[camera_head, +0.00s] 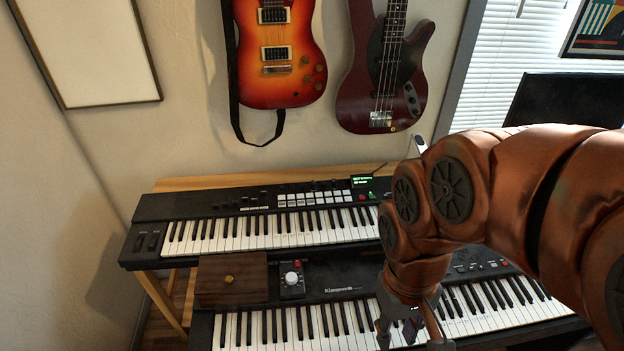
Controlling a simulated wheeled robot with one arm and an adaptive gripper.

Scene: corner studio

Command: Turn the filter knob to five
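A small black box (291,287) with a round white knob (291,279) and a small red part sits left of centre, on the lower keyboard. This white knob looks like the filter knob, but its label and setting are too small to read. My gripper (411,332) hangs to the right of the box, over the lower keyboard's keys. Its fingers are spread apart and nothing shows between them. The gripper is well apart from the knob, and the fingertips are partly cut off by the lower edge.
A brown wooden box (232,291) with a brass knob stands just left of the black box. The lower keyboard (345,291) lies in front, and an upper keyboard (270,231) with a lit screen runs behind. Two guitars (276,58) hang on the wall.

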